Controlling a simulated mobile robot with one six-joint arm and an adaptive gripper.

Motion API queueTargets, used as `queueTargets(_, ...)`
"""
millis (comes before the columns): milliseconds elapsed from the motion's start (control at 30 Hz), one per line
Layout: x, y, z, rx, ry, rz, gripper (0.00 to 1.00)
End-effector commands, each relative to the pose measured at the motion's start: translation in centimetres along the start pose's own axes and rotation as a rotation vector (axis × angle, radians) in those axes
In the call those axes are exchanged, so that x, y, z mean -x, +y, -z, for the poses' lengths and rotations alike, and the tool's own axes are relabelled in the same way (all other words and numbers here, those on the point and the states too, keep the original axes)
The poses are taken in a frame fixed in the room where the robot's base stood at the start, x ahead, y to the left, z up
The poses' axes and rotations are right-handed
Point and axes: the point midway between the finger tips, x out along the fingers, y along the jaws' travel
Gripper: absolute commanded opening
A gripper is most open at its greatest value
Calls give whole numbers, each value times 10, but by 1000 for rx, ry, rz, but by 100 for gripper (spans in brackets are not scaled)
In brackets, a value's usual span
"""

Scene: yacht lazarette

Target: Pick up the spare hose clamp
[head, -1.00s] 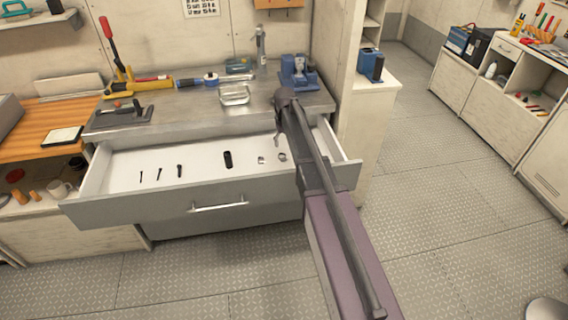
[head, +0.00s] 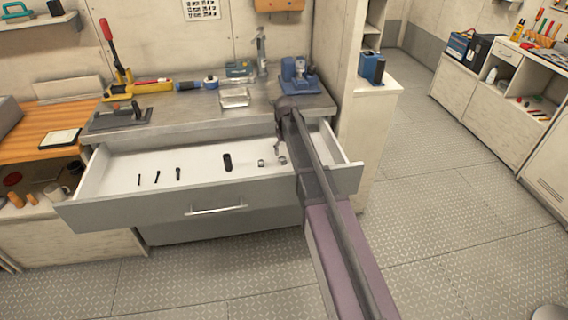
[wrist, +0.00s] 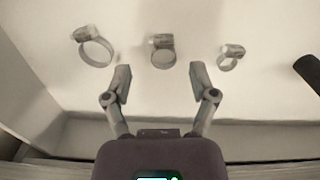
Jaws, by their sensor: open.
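Three metal hose clamps of differing size lie in the open drawer. In the wrist view a large clamp (wrist: 96,50) is at the left, a middle one (wrist: 162,55) is in the centre and a small one (wrist: 229,58) is at the right. In the head view two clamps show, one (head: 261,163) left of the other (head: 282,160); my arm seems to hide the third. My gripper (wrist: 161,75) is open and empty, its fingers apart on either side of the middle clamp's line. In the head view my gripper (head: 279,145) hangs over the drawer's right part.
The drawer (head: 130,202) also holds a black cylinder (head: 227,162) and several dark bolts (head: 178,174) to the left. The workbench (head: 190,110) above carries a metal tray (head: 234,98) and a blue tool (head: 299,78). A cabinet stands right of the drawer.

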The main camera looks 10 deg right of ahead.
Motion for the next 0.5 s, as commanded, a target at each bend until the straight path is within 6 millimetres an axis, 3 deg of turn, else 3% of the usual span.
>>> queueTargets(500,-40,-4,0,-1,0,0,74)
